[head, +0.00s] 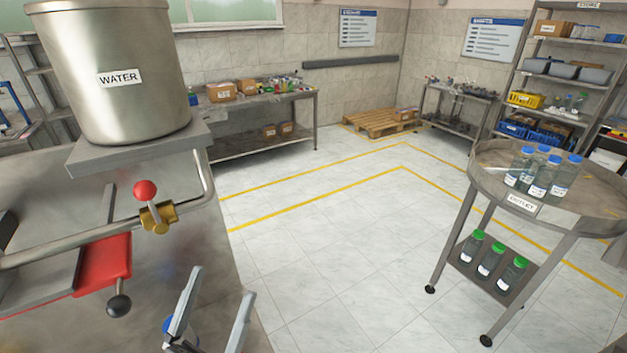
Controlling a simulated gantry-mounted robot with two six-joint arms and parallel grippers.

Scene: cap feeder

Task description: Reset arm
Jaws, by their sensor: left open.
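My left gripper (212,308) shows at the bottom of the head view, left of the middle. Its two grey fingers stand apart. A small blue-topped thing (168,324) shows beside and partly behind the left finger; I cannot tell whether it lies between the fingers. My right gripper is not in view. The steel machine (190,262) with a red lever plate (103,262) and a red-knobbed valve (146,190) is at the left. A steel tank labelled WATER (110,110) stands on its shelf.
A round steel table (592,204) at the right holds several blue-capped bottles (540,180). Its lower shelf holds green-capped bottles (490,262). The tiled floor (340,250) between it and the machine is clear. A bench (260,104) and pallet (380,122) stand behind.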

